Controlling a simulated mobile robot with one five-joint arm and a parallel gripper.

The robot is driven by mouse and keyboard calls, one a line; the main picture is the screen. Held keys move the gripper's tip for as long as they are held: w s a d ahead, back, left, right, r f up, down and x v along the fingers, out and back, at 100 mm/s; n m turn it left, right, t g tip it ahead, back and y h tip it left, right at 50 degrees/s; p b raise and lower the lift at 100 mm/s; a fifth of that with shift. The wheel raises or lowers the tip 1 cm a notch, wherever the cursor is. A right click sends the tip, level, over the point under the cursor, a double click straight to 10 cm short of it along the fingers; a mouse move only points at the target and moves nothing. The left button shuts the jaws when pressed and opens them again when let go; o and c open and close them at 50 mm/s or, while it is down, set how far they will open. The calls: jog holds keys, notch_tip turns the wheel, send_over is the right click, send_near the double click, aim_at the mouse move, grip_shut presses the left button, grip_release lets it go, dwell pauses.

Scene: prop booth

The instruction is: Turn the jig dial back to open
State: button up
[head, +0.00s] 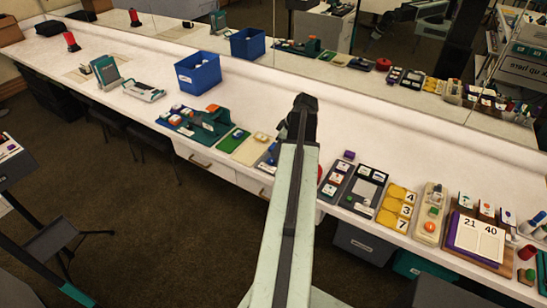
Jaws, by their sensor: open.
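A dark teal jig-like fixture (208,126) stands on the white counter, left of my arm. A small orange round part (212,108) shows on top of it; I cannot tell whether this is the dial or how it is set. My gripper (303,103) is a dark shape at the far end of my pale arm, above the counter near its back edge. It is right of the fixture and apart from it. It is open, and I see nothing held in it. My arm hides part of the counter and the things behind it.
Blue bin (198,73) stands behind the fixture. Right of my arm are grey trays (364,190), yellow number tiles (396,207), a beige device (430,213) with a green button and a number board (478,237). A mirror (400,60) runs along the back. Open floor lies in front.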

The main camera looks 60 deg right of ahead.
aim_at(272, 159)
jog(key=b+x, duration=0.7)
jog(key=x, duration=0.1)
jog(key=shift+s+d, duration=0.1)
jog(key=shift+r, duration=0.1)
